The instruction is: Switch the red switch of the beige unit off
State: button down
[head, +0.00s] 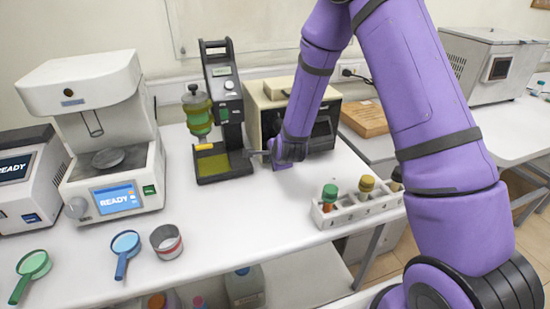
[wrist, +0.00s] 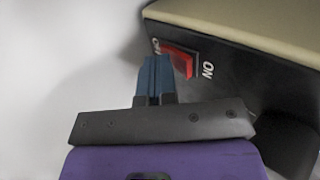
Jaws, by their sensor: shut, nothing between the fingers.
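The beige unit (head: 268,98) stands on the bench behind my arm in the head view. Its beige top and dark side panel (wrist: 235,75) show in the wrist view. The red switch (wrist: 182,61) sits on that dark panel between the white "ON" label and a partly hidden "OFF" label. My gripper (wrist: 155,60) is shut and empty, its blue fingertips just left of the switch, at the "OFF" side. Whether they touch the switch is unclear. In the head view my gripper (head: 252,154) is beside the beige unit's lower left front, and the switch is hidden.
A black stand (head: 225,95) with a green-yellow vessel (head: 197,115) is close to the left of my gripper. A white rack (head: 350,205) with capped tubes is to the right. A white machine (head: 95,100), magnifiers and a tin (head: 166,242) are at left. Bench front-centre is clear.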

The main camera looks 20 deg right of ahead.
jog(key=shift+w+r, duration=0.1)
jog(key=shift+r, duration=0.15)
